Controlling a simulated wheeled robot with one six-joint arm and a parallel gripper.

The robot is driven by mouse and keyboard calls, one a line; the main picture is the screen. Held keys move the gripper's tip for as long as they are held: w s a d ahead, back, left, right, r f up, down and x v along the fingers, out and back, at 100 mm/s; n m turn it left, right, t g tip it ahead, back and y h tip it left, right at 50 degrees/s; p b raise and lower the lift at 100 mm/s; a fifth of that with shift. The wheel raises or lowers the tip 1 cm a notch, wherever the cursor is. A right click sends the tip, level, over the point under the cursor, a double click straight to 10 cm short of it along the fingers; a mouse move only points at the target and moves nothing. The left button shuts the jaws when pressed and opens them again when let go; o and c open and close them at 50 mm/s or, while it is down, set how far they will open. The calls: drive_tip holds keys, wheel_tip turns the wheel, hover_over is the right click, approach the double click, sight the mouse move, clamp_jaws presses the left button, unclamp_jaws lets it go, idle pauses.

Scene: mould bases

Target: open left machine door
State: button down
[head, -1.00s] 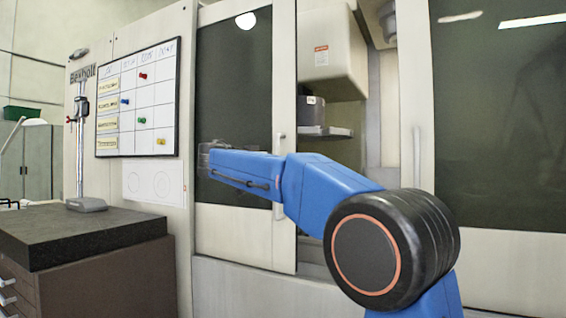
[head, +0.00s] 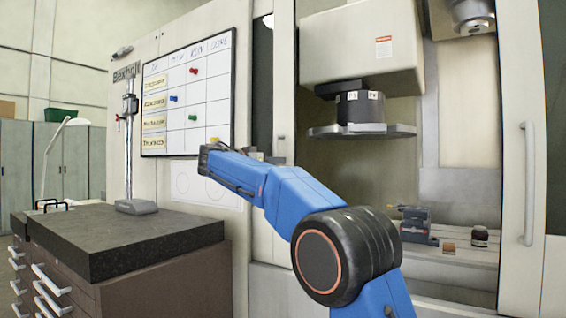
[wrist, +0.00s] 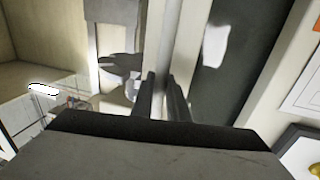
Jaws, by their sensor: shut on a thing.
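The left machine door (head: 284,70) is slid far to the left. Only its pale edge frame and a narrow strip of dark window show beside the whiteboard panel. Its dark window (wrist: 232,75) also fills the right middle of the wrist view. My gripper (wrist: 164,85) is shut on the door handle (wrist: 171,40), a pale upright bar between the two dark fingers. In the head view my blue arm hides most of the gripper and handle; the handle's top (head: 282,139) shows above the arm.
The open machine shows a spindle housing (head: 360,45), a round grey plate (head: 362,131), a vise (head: 415,225) and a small dark jar (head: 480,236). The right door handle (head: 527,185) stands at right. A black stone slab (head: 120,240) on drawers is at left.

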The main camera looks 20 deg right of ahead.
drive_tip(key=shift+w+a, duration=0.35)
drive_tip(key=c, duration=1.7)
unclamp_jaws()
drive_tip(key=shift+c, duration=0.2)
drive_tip(key=v, duration=1.7)
drive_tip(key=shift+a, duration=0.2)
drive_tip(key=shift+s, duration=0.1)
